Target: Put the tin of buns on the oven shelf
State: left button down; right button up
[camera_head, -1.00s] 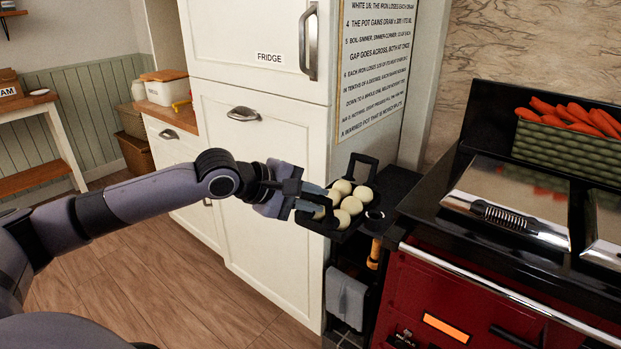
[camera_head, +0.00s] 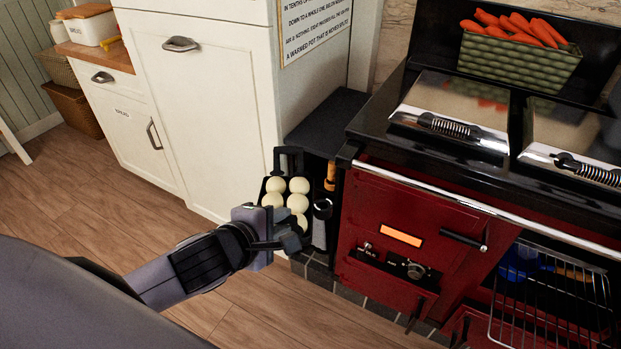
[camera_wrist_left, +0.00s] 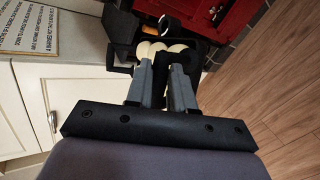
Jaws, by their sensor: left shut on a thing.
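The tin of buns is a dark tin (camera_head: 266,189) holding several pale round buns (camera_head: 298,203). My left gripper (camera_head: 284,232) is shut on the tin's near side and holds it in the air in front of the narrow dark unit beside the range. In the left wrist view the gripper fingers (camera_wrist_left: 160,85) reach to the tin, and the buns (camera_wrist_left: 160,48) show past them. The oven shelf is a wire rack (camera_head: 550,310) in the open lower right of the red range (camera_head: 400,220). My right gripper does not show.
A black worktop (camera_head: 325,122) and the range's chrome rail (camera_head: 480,205) lie beyond and right of the tin. Two chrome hob lids (camera_head: 450,125) and a green carrot basket (camera_head: 520,60) are on top. White fridge cupboards (camera_head: 205,110) stand at left. The wooden floor (camera_head: 180,240) is clear.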

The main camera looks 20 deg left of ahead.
pick_arm(q)
jog(key=shift+s+d+f+n+y, duration=0.2)
jog(key=shift+s+d+f, duration=0.2)
jog(key=shift+d+f, duration=0.15)
jog(key=shift+s+d+f+n+y, duration=0.1)
jog(key=shift+s+d+f+n, duration=0.1)
jog(key=shift+s+d+f, duration=0.35)
jog(key=shift+w+d+r, duration=0.15)
jog(key=shift+w+r, duration=0.05)
